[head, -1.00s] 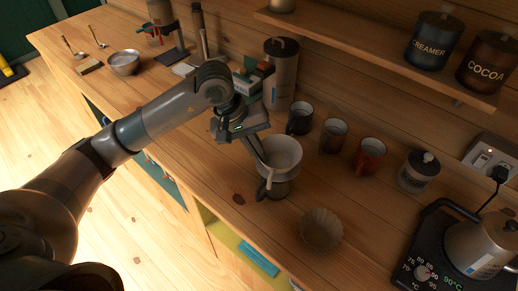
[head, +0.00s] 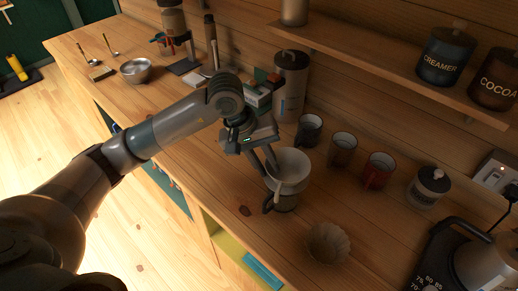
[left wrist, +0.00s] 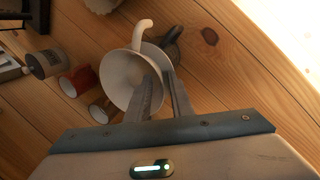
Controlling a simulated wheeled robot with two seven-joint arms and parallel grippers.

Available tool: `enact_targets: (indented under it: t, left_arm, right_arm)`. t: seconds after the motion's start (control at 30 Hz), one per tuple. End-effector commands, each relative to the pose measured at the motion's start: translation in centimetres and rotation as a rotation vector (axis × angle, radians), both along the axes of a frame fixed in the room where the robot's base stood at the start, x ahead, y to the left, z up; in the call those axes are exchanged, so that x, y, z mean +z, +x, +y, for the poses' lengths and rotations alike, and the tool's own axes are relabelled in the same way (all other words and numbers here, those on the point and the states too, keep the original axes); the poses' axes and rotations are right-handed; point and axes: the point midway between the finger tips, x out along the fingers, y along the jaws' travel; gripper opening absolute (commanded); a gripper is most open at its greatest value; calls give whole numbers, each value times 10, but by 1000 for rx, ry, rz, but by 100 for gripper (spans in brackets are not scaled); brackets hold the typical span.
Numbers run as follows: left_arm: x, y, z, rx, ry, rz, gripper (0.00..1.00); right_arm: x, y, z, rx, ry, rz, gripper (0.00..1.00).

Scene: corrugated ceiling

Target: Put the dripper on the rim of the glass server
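The white dripper (head: 291,164) is a cone with a curved handle. It sits at the top of the glass server (head: 285,202), which has a dark handle; whether it is fully seated on the rim I cannot tell. The dripper (left wrist: 122,75) also shows in the left wrist view, with the server's dark handle (left wrist: 172,37) beside it. My left gripper (head: 270,168) is at the dripper's near left wall. Its fingers (left wrist: 160,80) stand apart, one inside the cone and one outside, with a gap between them. My right gripper is out of view.
A pleated paper filter (head: 328,243) stands in front of the server. A dark mug (head: 309,130), a brown mug (head: 342,149) and a red mug (head: 378,170) stand behind. A lidded jar (head: 428,187) and a kettle (head: 485,262) are at the right.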

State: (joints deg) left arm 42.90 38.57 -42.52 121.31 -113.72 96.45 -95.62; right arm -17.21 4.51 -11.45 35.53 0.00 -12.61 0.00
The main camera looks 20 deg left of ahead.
Motion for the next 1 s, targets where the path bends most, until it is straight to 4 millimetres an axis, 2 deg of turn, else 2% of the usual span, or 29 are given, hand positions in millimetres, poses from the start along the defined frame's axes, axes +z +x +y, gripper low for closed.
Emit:
enact_targets:
  t: [0.07, 0.23, 0.7, 1.0]
  left_arm:
    - [4, 0, 0, 0, 0, 1, 20]
    - [16, -1, 6, 1, 0, -5, 20]
    - [86, -12, 31, 0, 0, -6, 20]
    - [111, -16, 39, 0, -1, -1, 20]
  right_arm:
    - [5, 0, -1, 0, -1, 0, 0]
    - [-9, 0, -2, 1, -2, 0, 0]
    - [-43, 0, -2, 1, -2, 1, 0]
    - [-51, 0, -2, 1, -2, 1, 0]
